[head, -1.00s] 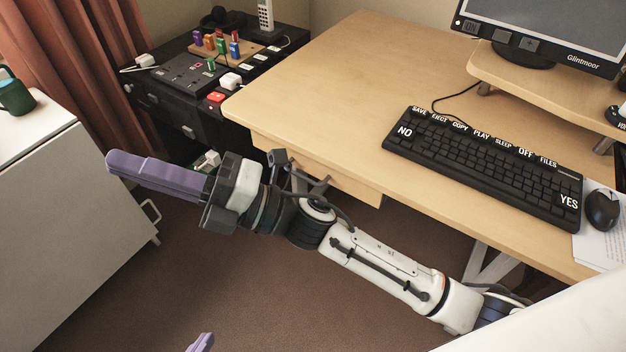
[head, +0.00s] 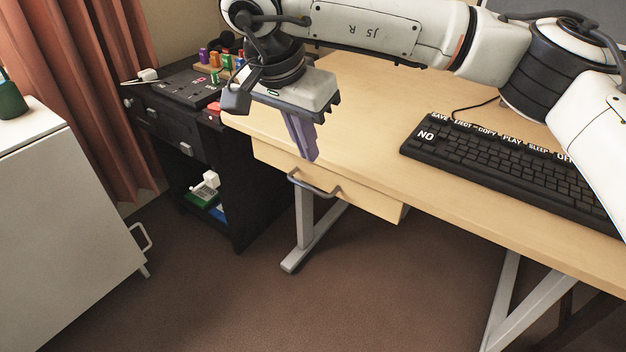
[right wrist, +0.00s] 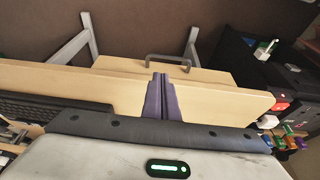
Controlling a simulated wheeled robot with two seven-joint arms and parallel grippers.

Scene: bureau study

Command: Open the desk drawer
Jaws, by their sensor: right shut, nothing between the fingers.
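The desk drawer (head: 352,194) is a pale wood box under the left part of the desk's front edge, with a dark grey bar handle (head: 313,184) on its front. I see no clear gap showing it pulled out. My right gripper (head: 312,158) points down with its purple fingers shut and empty, just above and behind the handle in the picture, in front of the desk's edge. In the right wrist view the shut fingertips (right wrist: 160,76) point toward the handle (right wrist: 168,60), apart from it. My left gripper is out of view.
The desk top (head: 370,130) holds a black keyboard (head: 500,170) at right. A black cabinet (head: 165,135) with gadgets stands left of the desk, and a white cabinet (head: 60,210) at far left. The brown floor before the drawer is clear.

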